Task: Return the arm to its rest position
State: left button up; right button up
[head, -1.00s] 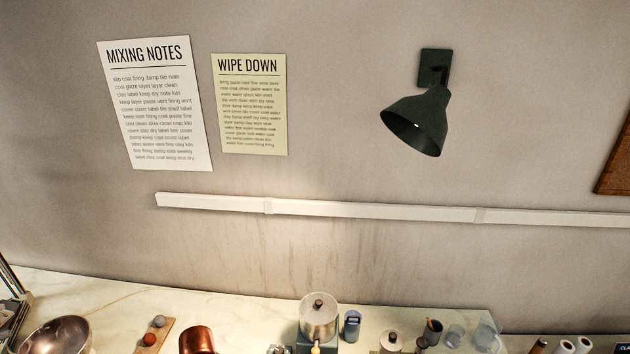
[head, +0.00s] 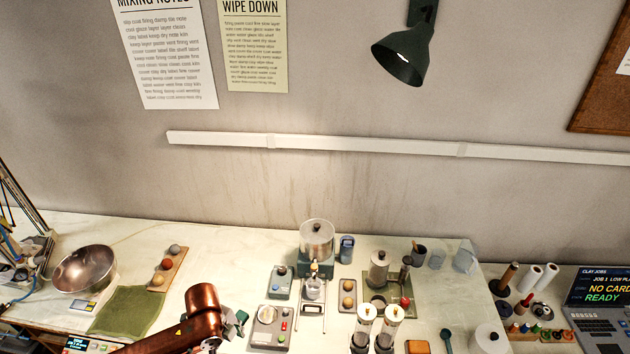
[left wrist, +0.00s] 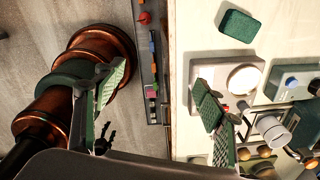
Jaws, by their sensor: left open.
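My left arm, copper coloured, comes in at the bottom left of the head view. Its gripper (head: 236,326), with green pads, is partly cut off from clear sight there, above the front of the worktop. In the left wrist view the left gripper (left wrist: 160,100) is open, its two green-padded fingers well apart with nothing between them. A white scale-like device (left wrist: 225,78) lies below, near the right finger. My right gripper is not in view.

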pick_arm(q)
jog(key=s+d+f+n+t+h, duration=0.2)
jog(key=s+d+f+n+h, duration=0.15)
jog(key=d+n, duration=0.3)
jog(key=s+a+f+n+t+y, duration=0.1)
jog(key=s+a+f+n+y, duration=0.15)
jog(key=s+a+n, duration=0.6)
jog(key=s+a+f+n+y, duration=0.2)
jog(key=s+a+n+y, duration=0.1)
jog(key=s+a+n, duration=0.55)
notch_tip(320, 180, down, 37)
jog(key=d+m+h+b, duration=0.1)
jog(key=m+b, duration=0.1)
jog(key=b, duration=0.5)
jog(key=s+f+g+b, duration=0.2)
jog(key=s+f+b, duration=0.3)
jog(key=s+f, duration=1.4)
notch_tip(320, 180, down, 4)
jog(key=shift+d+f, duration=0.1)
jog(key=shift+d, duration=0.1)
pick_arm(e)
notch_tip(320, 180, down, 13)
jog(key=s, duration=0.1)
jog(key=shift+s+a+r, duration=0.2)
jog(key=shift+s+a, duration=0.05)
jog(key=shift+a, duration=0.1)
pick_arm(q)
jog(key=shift+m, duration=0.25)
